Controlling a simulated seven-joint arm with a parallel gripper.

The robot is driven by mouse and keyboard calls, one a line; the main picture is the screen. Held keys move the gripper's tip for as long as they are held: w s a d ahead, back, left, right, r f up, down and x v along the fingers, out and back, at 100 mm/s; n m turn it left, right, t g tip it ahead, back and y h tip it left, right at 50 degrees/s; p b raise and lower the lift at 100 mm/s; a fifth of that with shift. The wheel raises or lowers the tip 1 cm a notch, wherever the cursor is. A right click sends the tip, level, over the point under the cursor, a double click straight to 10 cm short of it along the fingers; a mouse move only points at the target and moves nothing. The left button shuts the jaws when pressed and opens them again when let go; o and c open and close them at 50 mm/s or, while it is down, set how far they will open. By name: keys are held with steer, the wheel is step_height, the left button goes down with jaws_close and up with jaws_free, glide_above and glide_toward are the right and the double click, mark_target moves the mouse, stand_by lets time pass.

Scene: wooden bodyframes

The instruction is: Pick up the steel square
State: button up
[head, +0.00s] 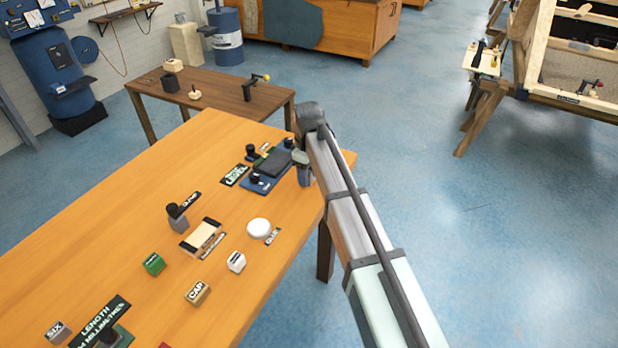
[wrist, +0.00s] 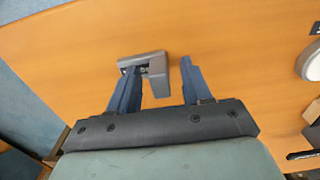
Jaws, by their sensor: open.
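A grey L-shaped piece (wrist: 155,66), which looks like the steel square, lies on the orange tabletop in the wrist view. A small label with light lettering shows in its inner corner, partly behind my left finger. My gripper (wrist: 158,68) is open, its two blue fingers apart. One leg of the L shows between the fingers, and the left finger overlaps the other leg in the picture. I cannot tell whether a finger touches it. In the head view my gripper (head: 304,172) is at the table's far right end, and I cannot make out the square there.
A blue tray with a black block (head: 272,163) sits just left of my gripper. A white disc (head: 258,228), a wooden block (head: 201,234) and several small labelled blocks stand nearer on the orange table (head: 110,230). A brown table (head: 222,92) stands behind.

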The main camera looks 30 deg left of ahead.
steer(key=shift+c, duration=0.3)
jaws_close()
steer(key=shift+r, duration=0.15)
